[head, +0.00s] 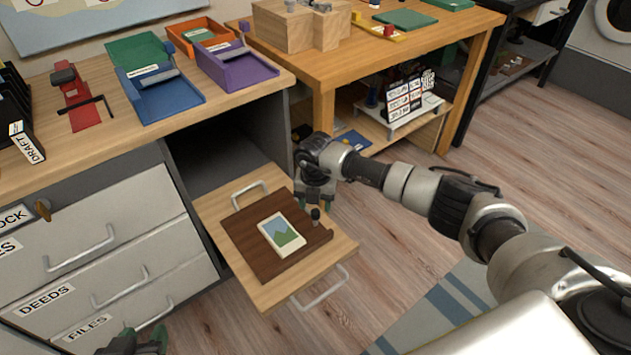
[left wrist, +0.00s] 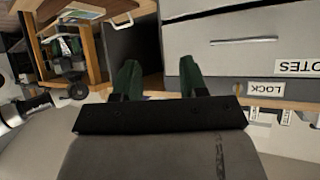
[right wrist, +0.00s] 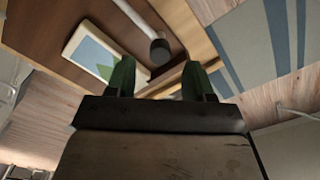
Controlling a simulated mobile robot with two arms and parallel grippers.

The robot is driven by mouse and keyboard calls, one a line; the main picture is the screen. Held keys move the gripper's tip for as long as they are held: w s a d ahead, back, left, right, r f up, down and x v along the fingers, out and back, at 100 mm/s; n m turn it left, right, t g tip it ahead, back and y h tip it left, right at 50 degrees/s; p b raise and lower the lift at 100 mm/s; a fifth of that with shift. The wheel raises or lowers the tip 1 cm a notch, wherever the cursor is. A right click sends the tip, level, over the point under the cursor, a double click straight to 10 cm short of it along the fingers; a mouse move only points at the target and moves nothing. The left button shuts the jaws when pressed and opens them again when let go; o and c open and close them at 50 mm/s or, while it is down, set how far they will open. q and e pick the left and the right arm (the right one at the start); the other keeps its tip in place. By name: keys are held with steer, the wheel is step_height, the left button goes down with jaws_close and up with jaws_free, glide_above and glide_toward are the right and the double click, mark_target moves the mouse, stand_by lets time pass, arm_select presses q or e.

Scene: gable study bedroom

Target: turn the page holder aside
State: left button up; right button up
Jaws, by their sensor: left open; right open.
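The page holder (head: 248,235) is a dark brown board with a raised ledge along its right edge. A card with a landscape picture (head: 282,236) lies on it. A dark round knob (head: 315,214) stands at its far right corner. The holder also shows in the right wrist view (right wrist: 113,15), with the knob (right wrist: 160,50) just beyond my fingertips. My right gripper (head: 314,204) is open at the knob, its fingers either side; contact cannot be told. My left gripper (head: 135,342) is open and empty, low in front of the drawers.
The holder lies on a pulled-out wooden shelf (head: 345,247) with metal handles. Grey drawers (head: 120,225) stand at left. The desk above bears a blue tray (head: 165,95), a purple tray (head: 235,68) and a red stand (head: 75,97). Floor at right is clear beside a striped rug (head: 440,300).

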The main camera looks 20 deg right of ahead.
arm_select(q)
steer(key=s+a+f+g+y+p, duration=0.1)
steer(key=s+a+f+g, duration=0.1)
steer(key=s+g, duration=0.3)
steer(key=shift+s+a+f+p, duration=0.2)
steer(key=shift+s+f+p, duration=0.15)
steer(key=shift+s+f, duration=0.35)
arm_select(e)
step_height(320, 180, up, 8)
steer(key=shift+f, duration=0.25)
